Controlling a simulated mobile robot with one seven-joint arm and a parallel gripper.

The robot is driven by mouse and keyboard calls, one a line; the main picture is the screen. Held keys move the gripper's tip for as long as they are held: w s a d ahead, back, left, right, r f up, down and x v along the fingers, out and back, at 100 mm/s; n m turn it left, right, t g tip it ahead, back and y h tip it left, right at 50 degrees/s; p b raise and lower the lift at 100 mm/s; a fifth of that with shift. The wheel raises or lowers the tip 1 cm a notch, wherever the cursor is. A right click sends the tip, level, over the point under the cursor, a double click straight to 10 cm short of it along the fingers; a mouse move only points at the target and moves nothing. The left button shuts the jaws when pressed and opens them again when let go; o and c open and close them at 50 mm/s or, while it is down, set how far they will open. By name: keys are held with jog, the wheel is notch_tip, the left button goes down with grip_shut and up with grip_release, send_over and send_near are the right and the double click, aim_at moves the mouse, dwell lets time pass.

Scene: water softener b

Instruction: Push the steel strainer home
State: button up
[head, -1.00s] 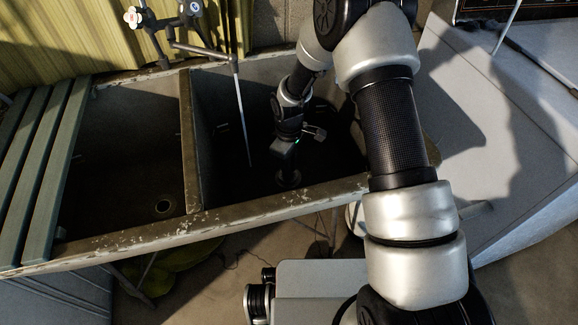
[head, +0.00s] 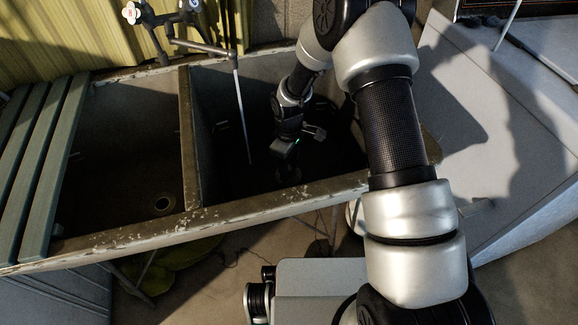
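The right basin's drain is not visible.
The left basin (head: 120,140) is empty, with an open drain hole (head: 163,205). A divider (head: 188,140) separates the basins. A thin spout (head: 241,110) hangs into the right basin from the tap (head: 160,28). Green slats (head: 40,170) cover the left end. The worn front rim (head: 200,220) is close.

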notch_tip(320, 180, up, 17)
jog(key=p, duration=0.4)
jog(key=shift+r+p, duration=0.2)
jog(key=shift+p, duration=0.15)
